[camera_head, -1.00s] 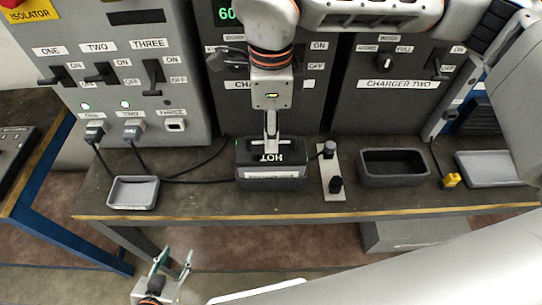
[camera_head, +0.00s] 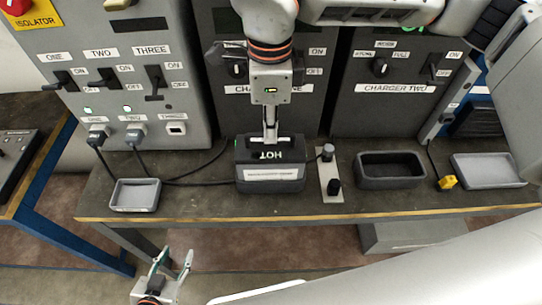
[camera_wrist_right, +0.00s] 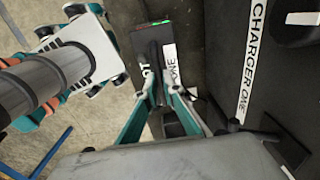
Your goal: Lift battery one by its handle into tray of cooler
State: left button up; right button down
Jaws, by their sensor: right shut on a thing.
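The battery (camera_head: 270,186) is a dark block marked HOT with a white front label, in front of charger one in the head view. In the right wrist view its end (camera_wrist_right: 152,36) shows, with a label ending in ONE. My right gripper (camera_head: 270,137) is above it, shut on its handle, which the fingers largely hide; they also show in the right wrist view (camera_wrist_right: 158,88). I cannot tell whether its underside touches the bench. My left gripper (camera_head: 176,256) is open and empty, low in front of the bench. No tray is readably marked as the cooler's.
A dark open tray (camera_head: 390,184) and a grey tray (camera_head: 488,183) are right of the battery. Another grey tray (camera_head: 134,207) is at left. Cables and a yellow plug (camera_head: 446,183) lie on the bench (camera_head: 225,207).

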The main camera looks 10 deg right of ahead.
jog(key=shift+r+p, duration=1.45)
jog(key=shift+r, duration=1.35)
pick_arm(q)
notch_tip(320, 180, up, 6)
jog(key=a+p, duration=0.2)
jog(key=p, duration=0.3)
jog(key=shift+s+r+y, duration=0.2)
jog(key=shift+s+y, duration=0.1)
pick_arm(e)
notch_tip(320, 180, up, 13)
jog(key=shift+f, duration=0.2)
pick_arm(q)
jog(key=shift+w+a, duration=0.15)
jog(key=shift+w, duration=0.05)
jog(key=shift+d, duration=0.2)
pick_arm(e)
jog(key=shift+d, duration=0.1)
